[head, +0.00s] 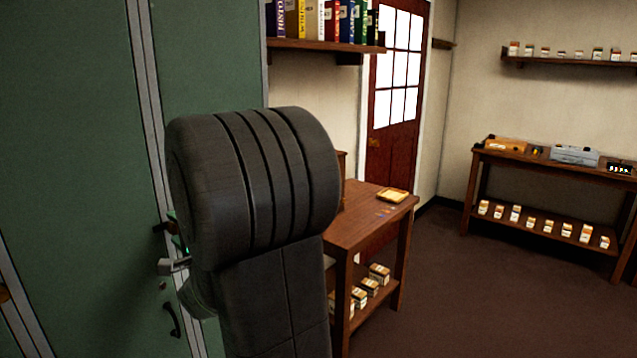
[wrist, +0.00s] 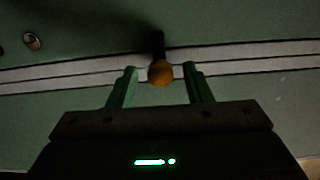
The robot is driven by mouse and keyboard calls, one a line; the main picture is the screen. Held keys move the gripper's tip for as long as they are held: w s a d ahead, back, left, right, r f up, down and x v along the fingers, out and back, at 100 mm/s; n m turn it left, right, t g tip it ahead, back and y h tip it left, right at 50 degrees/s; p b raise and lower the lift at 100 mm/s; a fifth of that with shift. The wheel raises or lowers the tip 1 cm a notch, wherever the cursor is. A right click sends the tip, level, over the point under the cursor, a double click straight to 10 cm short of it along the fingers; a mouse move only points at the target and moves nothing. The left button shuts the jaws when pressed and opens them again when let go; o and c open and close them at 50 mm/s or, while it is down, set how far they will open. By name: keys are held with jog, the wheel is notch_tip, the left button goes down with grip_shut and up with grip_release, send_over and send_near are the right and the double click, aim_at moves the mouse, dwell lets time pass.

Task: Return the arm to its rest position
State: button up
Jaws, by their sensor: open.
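My gripper (wrist: 160,70) is open in the wrist view, its two green fingers pointing at a green panel. A round orange-brown knob (wrist: 160,75) on a dark stem shows between the fingertips, with a gap on each side. I cannot tell whether the knob lies between the tips or beyond them. In the head view my arm (head: 255,190) is raised in front of the green cabinet (head: 75,150) and hides most of my gripper.
A grey metal handle (head: 172,266) and a dark pull (head: 172,320) are on the cabinet near my arm. A wooden table (head: 365,220) stands close on the right, with boxes below. A bookshelf (head: 325,45) hangs behind. The floor (head: 460,290) at right is clear.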

jog(key=shift+w+a, duration=0.45)
jog(key=shift+a, duration=0.15)
jog(key=shift+d, duration=0.1)
